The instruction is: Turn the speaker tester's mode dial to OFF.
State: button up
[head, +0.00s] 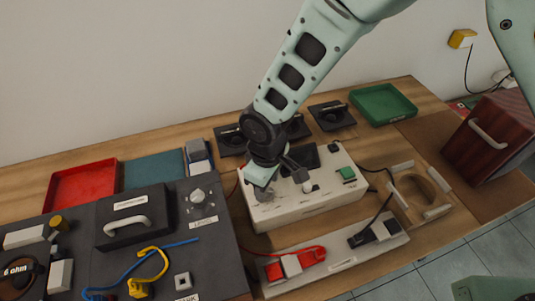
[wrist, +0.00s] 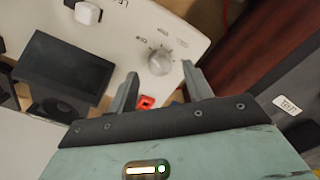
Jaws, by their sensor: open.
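The speaker tester (head: 318,209) is a white box on the bench with a dark screen, a green button and a knob on top. In the wrist view its mode dial (wrist: 160,62) is a round pale knob with small printed marks around it, too blurred to read. Which mark it points at is not clear. My gripper (wrist: 160,72) is open, with one finger on each side of the dial's near edge; whether they touch it is unclear. In the head view my gripper (head: 262,176) is over the tester's left end and hides the dial's surroundings.
A red-clipped cable strip (head: 340,262) lies in front.

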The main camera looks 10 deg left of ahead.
aim_at(268, 192)
notch_tip(268, 192, up, 15)
jog(key=b, duration=0.1)
jog(key=shift+b, duration=0.4)
